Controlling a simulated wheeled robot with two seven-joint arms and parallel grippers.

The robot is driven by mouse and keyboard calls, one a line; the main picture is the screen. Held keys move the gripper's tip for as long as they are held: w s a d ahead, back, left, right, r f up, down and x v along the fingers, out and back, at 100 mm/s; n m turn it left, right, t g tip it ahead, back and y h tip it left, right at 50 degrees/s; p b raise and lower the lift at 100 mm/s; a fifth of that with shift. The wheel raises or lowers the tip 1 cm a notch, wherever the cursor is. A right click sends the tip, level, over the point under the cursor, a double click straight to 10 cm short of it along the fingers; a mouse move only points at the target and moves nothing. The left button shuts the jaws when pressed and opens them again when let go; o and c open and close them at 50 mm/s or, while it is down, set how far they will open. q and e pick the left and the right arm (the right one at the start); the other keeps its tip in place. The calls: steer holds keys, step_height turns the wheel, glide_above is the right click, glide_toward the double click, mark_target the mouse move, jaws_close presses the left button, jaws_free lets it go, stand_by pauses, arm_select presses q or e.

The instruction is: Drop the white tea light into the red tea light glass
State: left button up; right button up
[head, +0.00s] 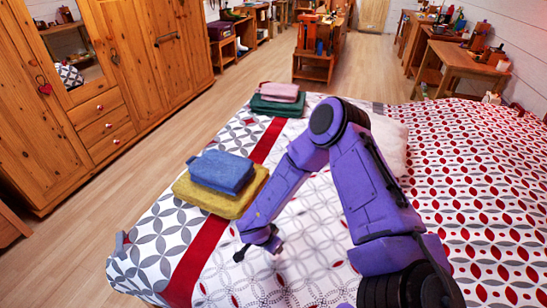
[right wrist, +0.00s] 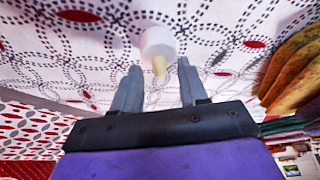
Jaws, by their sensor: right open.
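The white tea light (right wrist: 158,41) is a short white cylinder with a pale yellow tip, seen in the right wrist view against the patterned bedspread. My right gripper (right wrist: 158,66) is open, its two grey fingers pointing towards the tea light, which shows just beyond and between the fingertips. I cannot tell whether they touch. In the head view my right gripper (head: 258,250) is low over the white patterned part of the bed, and I cannot make out the tea light there. I cannot make out the red tea light glass in either view. My left gripper is not in view.
A blue folded towel (head: 222,171) lies on a yellow one (head: 200,198) left of my right gripper. A pink towel (head: 279,92) on a green one (head: 270,106) lies farther back. A pale pillow (head: 393,150) is partly behind my arm. The bedspread (head: 300,262) around the gripper is mostly clear.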

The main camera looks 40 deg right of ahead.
jaws_close()
steer(key=shift+r, duration=0.15)
steer(key=r, duration=0.4)
steer(key=shift+s+a, duration=0.2)
steer(key=shift+s, duration=0.05)
steer(key=s+a+r+p, duration=0.5)
steer(key=s+r, duration=0.3)
steer(key=s, duration=0.4)
steer(key=shift+s+r+p, duration=0.15)
steer(key=shift+r+p, duration=0.25)
steer(key=shift+p, duration=0.35)
